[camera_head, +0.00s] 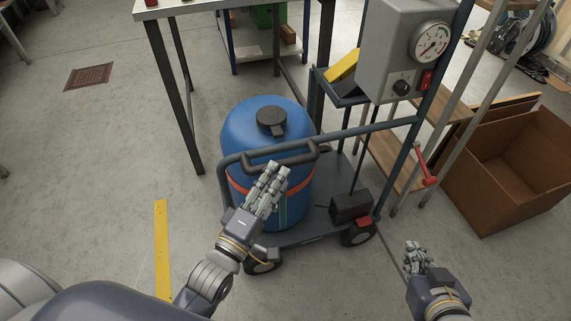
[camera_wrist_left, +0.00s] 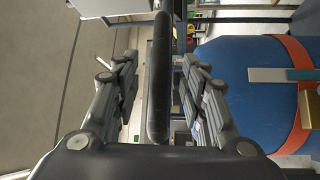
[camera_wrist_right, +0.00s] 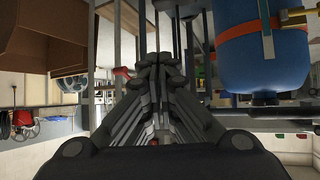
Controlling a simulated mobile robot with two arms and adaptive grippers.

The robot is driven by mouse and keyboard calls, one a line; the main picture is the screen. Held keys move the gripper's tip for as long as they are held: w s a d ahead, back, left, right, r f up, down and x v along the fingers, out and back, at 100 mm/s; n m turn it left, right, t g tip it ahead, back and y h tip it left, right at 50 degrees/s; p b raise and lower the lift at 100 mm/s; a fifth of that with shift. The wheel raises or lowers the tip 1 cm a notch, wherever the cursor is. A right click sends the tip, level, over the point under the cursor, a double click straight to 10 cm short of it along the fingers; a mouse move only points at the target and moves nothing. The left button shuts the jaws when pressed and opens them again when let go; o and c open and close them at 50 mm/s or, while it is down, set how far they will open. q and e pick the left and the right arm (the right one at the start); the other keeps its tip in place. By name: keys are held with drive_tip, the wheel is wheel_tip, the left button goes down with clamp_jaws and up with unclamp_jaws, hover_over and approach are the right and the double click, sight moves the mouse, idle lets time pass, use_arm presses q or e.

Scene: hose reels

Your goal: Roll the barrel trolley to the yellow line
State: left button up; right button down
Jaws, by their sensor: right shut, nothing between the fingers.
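The barrel trolley (camera_head: 367,165) has a dark blue frame on small wheels and carries a blue barrel (camera_head: 245,132) with a black cap and an orange strap. Its black padded handle bar (camera_head: 294,155) faces me. The yellow line (camera_head: 162,245) is a short strip on the floor left of the trolley, apart from its wheels. My left gripper (camera_head: 273,176) is at the handle. In the left wrist view the bar (camera_wrist_left: 158,80) stands between its open fingers (camera_wrist_left: 158,75), with gaps visible on both sides. My right gripper (camera_head: 416,249) is shut and empty, right of the trolley.
The trolley carries a grey gauge box (camera_head: 390,55) on its right. A workbench (camera_head: 190,8) stands behind the barrel. A cardboard box (camera_head: 510,185) and metal shelf posts are at the right. The floor around the yellow line is clear, with a drain grate (camera_head: 89,77) farther back.

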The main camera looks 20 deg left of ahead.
sight(286, 164)
use_arm(q)
drive_tip(key=x, duration=0.4)
drive_tip(key=shift+b, duration=0.3)
drive_tip(key=shift+x, duration=0.8)
use_arm(e)
drive_tip(key=w+r, duration=0.1)
drive_tip(key=r+t, duration=0.1)
drive_tip(key=w+a+r+t, duration=0.1)
drive_tip(key=shift+w+a+r+y, duration=0.1)
drive_tip(key=shift+w+r+y, duration=0.2)
drive_tip(key=shift+w+r, duration=0.05)
use_arm(q)
clamp_jaws()
